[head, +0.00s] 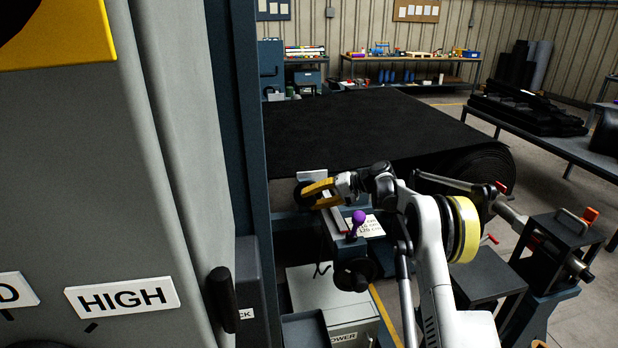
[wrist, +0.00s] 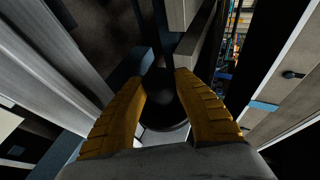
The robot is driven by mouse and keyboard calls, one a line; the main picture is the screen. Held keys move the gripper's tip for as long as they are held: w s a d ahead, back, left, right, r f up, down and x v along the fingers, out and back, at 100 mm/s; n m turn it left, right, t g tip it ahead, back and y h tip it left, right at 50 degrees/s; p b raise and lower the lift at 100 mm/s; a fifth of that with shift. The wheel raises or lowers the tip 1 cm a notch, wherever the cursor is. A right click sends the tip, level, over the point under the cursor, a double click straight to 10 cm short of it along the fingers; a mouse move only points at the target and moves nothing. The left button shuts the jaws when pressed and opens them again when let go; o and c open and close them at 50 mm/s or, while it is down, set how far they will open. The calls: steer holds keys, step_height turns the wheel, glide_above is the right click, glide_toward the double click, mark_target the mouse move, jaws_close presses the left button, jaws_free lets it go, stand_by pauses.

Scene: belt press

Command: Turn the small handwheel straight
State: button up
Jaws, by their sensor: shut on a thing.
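My gripper (head: 308,191) has yellow fingers and is at the edge of the tall machine, in front of the black belt roll. In the wrist view its fingertips (wrist: 161,76) are closed in on both sides of a dark round knob. This knob belongs to a small black handwheel (wrist: 166,118), whose round disc shows between the fingers. In the head view only a dark part of this wheel (head: 298,196) shows beside the fingers; the rest is hidden. The wheel's exact angle cannot be told.
A purple-knobbed lever (head: 358,217) and another black handwheel (head: 352,275) stand just below my arm. The grey machine housing (head: 180,130) fills the left. The wide black belt (head: 370,125) lies behind. A power box (head: 340,305) is below.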

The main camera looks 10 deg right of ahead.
steer(key=shift+s, duration=0.1)
stand_by(0.5)
steer(key=o, duration=1.2)
steer(key=shift+c, duration=0.2)
steer(key=shift+r, duration=0.1)
steer(key=v, duration=1.2)
steer(key=shift+s, duration=0.2)
